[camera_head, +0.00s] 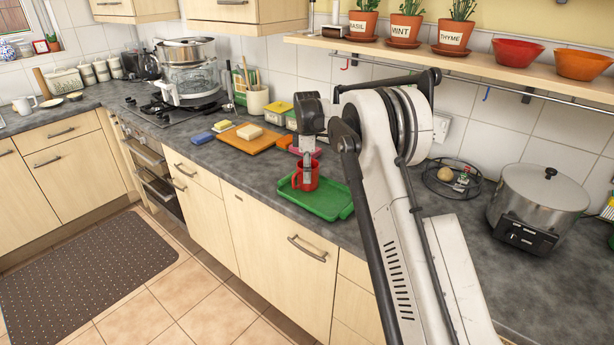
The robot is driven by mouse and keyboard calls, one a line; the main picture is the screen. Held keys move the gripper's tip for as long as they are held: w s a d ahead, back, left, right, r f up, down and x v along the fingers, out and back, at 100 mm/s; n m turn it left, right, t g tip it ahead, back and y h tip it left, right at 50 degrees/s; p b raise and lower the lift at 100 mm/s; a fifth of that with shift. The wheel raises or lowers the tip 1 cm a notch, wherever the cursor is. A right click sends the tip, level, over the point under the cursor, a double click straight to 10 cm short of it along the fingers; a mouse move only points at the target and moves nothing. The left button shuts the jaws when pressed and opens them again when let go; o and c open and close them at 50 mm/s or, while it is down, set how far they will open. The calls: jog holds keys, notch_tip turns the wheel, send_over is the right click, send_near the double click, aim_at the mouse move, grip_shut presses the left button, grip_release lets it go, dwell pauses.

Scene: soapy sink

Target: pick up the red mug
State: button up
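The red mug (298,179) stands upright on the green tray (330,203) on the grey counter, with its handle toward the left. My gripper (307,178) points down at the mug, and its fingers are at or inside the mug's mouth. The near part of a finger shows in front of the mug's right side. The fingertips are too small and too hidden to tell whether they are open or shut on the mug wall. The mug appears to rest on the tray.
An orange cutting board (246,141) with a bread-like block lies left of the tray, with a blue sponge (203,138) beside it. A shelf (480,66) with herb pots overhangs the counter. A slow cooker (540,200) and wire basket (452,180) stand right of my arm.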

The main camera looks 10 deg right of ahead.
jog(key=shift+f, duration=0.15)
jog(key=c, duration=1.5)
jog(key=shift+c, duration=0.2)
jog(key=shift+r, duration=0.4)
jog(key=s+a+r+b, duration=0.2)
jog(key=s+a+r, duration=0.5)
jog(key=r, duration=0.3)
jog(key=shift+s+a, duration=0.4)
jog(key=shift+a, duration=0.45)
